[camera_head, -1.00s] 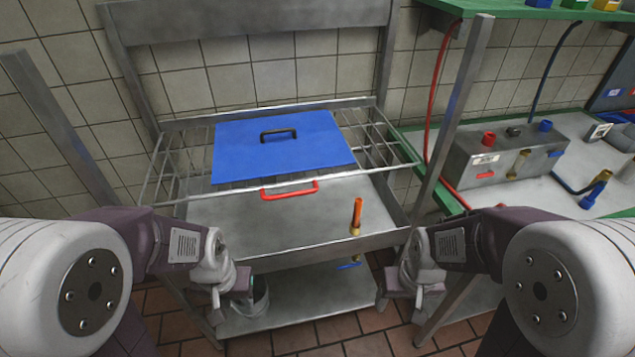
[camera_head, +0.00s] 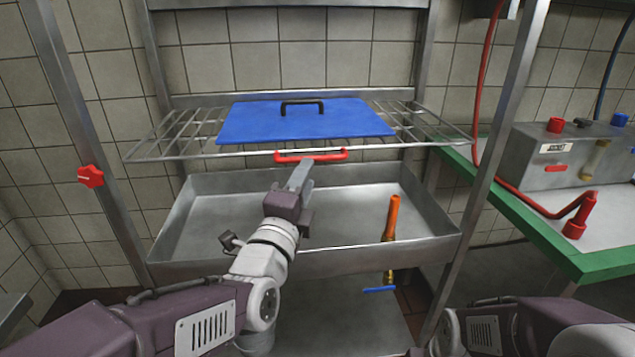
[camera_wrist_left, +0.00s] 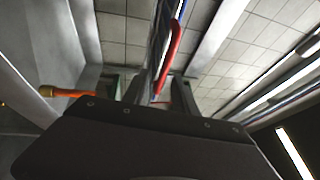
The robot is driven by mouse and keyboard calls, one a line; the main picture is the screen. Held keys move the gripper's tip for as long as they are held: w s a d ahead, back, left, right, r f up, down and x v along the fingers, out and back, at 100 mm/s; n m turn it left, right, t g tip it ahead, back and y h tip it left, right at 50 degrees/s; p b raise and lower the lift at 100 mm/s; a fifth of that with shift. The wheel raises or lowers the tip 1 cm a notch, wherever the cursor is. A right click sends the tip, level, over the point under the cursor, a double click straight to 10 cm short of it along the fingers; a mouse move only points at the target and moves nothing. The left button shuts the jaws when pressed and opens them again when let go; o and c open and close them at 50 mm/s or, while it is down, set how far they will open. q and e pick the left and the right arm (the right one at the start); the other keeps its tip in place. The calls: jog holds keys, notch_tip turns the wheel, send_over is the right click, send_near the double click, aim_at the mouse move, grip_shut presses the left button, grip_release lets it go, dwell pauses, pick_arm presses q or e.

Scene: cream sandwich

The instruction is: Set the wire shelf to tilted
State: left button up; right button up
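The wire shelf (camera_head: 175,146) spans the metal frame above a deep steel tray and looks roughly level. A blue board (camera_head: 255,122) with a black handle (camera_head: 302,106) lies on it. A red handle (camera_head: 325,155) is on the shelf's front edge. My left gripper (camera_head: 301,172) reaches up to the red handle from below and in front. In the left wrist view my left gripper's two fingers (camera_wrist_left: 158,92) stand apart, with the red handle (camera_wrist_left: 170,50) lined up between them; I cannot tell if they touch it. My right gripper is out of view; only my right arm shows.
The steel tray (camera_head: 225,205) lies below the shelf, with an orange-handled valve (camera_head: 392,218) at its front right. A red knob (camera_head: 91,176) is on the left post. A green-edged counter (camera_head: 540,235) with a metal box (camera_head: 575,155) and a red hose stands right.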

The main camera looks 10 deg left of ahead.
aim_at(317, 149)
pick_arm(q)
jog(key=x, duration=0.6)
jog(key=b+x, duration=0.1)
jog(key=x, duration=0.2)
jog(key=shift+r, duration=0.4)
jog(key=shift+c, duration=0.2)
grip_shut()
jog(key=shift+r, duration=0.1)
